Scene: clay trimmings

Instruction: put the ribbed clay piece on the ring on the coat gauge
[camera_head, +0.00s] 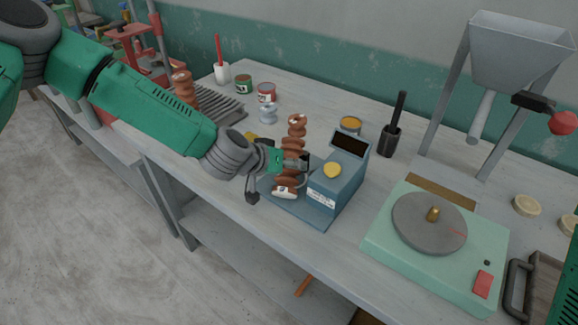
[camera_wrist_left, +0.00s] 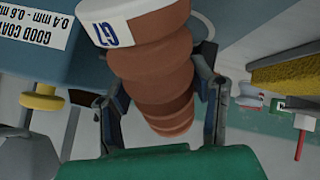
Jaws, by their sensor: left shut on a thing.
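The ribbed clay piece (camera_head: 294,150) is reddish brown with a white end band at its bottom, and it stands slightly tilted. My left gripper (camera_head: 283,176) is shut on its lower part. The wrist view shows the ribbed clay piece (camera_wrist_left: 155,70) between the two fingers of the left gripper (camera_wrist_left: 160,105), its white marked band at the picture's top. The blue coat gauge (camera_head: 340,180) has a yellow button and a dark display, and its base plate lies under the piece. The ring is mostly hidden behind the piece; I cannot tell whether the piece rests on it. My right gripper is out of view.
A green turntable unit (camera_head: 400,255) and hopper stand (camera_head: 515,55) are to the right.

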